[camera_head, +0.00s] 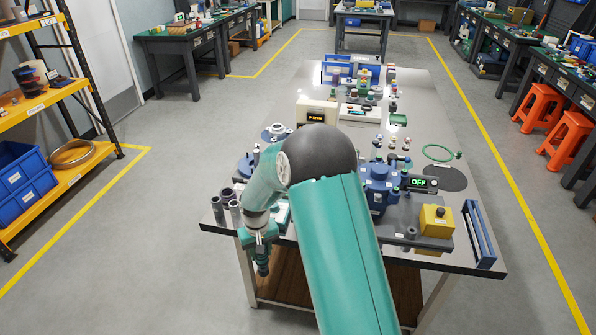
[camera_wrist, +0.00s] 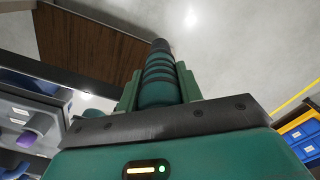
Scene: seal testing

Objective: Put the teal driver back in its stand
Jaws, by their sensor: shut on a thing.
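My gripper (camera_head: 261,245) hangs at the front left corner of the long bench, pointing down beside its edge. In the wrist view my gripper (camera_wrist: 158,88) is shut on the teal driver (camera_wrist: 160,90), which has dark rings on its handle and a dark far end. In the head view the driver is small and only its dark lower part (camera_head: 263,268) shows below the jaws. Grey upright tubes (camera_head: 235,208) stand on the bench corner just left of my arm; I cannot tell whether they are the driver's stand. My arm hides part of the bench.
The grey bench (camera_head: 432,100) holds blue equipment (camera_head: 378,188), a yellow box (camera_head: 436,221), a blue frame (camera_head: 479,234) and a green ring (camera_head: 441,153). A brown lower shelf (camera_wrist: 85,45) lies below it. An orange rack with blue bins (camera_head: 25,187) stands left, across clear floor.

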